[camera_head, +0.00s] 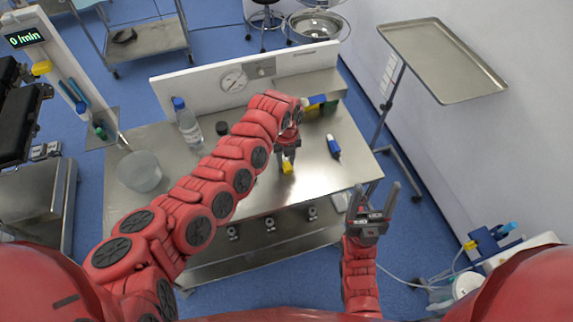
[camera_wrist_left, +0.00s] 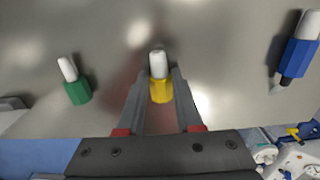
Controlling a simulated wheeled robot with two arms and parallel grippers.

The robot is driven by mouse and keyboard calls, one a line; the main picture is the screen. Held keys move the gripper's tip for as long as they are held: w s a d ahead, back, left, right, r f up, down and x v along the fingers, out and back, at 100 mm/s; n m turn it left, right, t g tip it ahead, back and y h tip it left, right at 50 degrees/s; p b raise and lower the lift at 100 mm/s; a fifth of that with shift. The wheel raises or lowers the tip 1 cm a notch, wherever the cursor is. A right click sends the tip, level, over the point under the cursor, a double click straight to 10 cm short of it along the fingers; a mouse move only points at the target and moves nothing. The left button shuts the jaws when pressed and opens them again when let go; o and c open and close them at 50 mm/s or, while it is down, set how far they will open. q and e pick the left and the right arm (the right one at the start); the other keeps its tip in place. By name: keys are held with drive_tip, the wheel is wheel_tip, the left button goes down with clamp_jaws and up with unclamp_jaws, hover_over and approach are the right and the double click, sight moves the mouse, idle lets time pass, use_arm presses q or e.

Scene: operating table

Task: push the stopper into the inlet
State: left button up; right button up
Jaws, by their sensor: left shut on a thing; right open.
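My left gripper (camera_head: 287,158) is above the metal table, shut on a yellow stopper-like piece (camera_head: 287,168) with a white end. In the left wrist view the yellow piece (camera_wrist_left: 160,90) sits between the two fingertips (camera_wrist_left: 158,78), white end pointing away from the wrist. Similar pieces lie apart from it there: a green one (camera_wrist_left: 77,92) to the left and a blue one (camera_wrist_left: 297,58) to the right. The blue piece (camera_head: 334,147) shows in the head view too. My right gripper (camera_head: 372,208) is open and empty by the table's front right corner. I cannot identify the inlet.
A backboard with a gauge (camera_head: 235,79) stands behind the table (camera_head: 310,185). Metal fittings (camera_head: 270,224) line the front edge. A tray stand (camera_head: 440,58) is at right.

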sight(287, 168)
use_arm(q)
clamp_jaws()
drive_tip(key=shift+r, duration=0.1)
drive_tip(key=shift+w+r+b, duration=0.1)
drive_tip(key=shift+r+b, duration=0.5)
drive_tip(key=shift+r, duration=0.2)
drive_tip(key=shift+s+r, duration=0.4)
drive_tip(key=shift+r, duration=0.45)
drive_tip(key=shift+s+d+p, duration=0.25)
drive_tip(key=shift+s+p, duration=0.05)
drive_tip(key=shift+s, duration=0.45)
drive_tip(key=s+p, duration=0.1)
drive_tip(key=p, duration=0.1)
drive_tip(key=s+d+p, duration=0.1)
drive_tip(key=p, duration=0.1)
drive_tip(key=s+r+p, duration=0.1)
drive_tip(key=shift+s+d+p, duration=0.25)
drive_tip(key=shift+s+p, duration=0.1)
drive_tip(key=shift+p, duration=0.05)
drive_tip(key=s+d, duration=0.2)
drive_tip(key=s, duration=0.7)
drive_tip(key=shift+s+r, duration=0.25)
drive_tip(key=shift+s, duration=0.1)
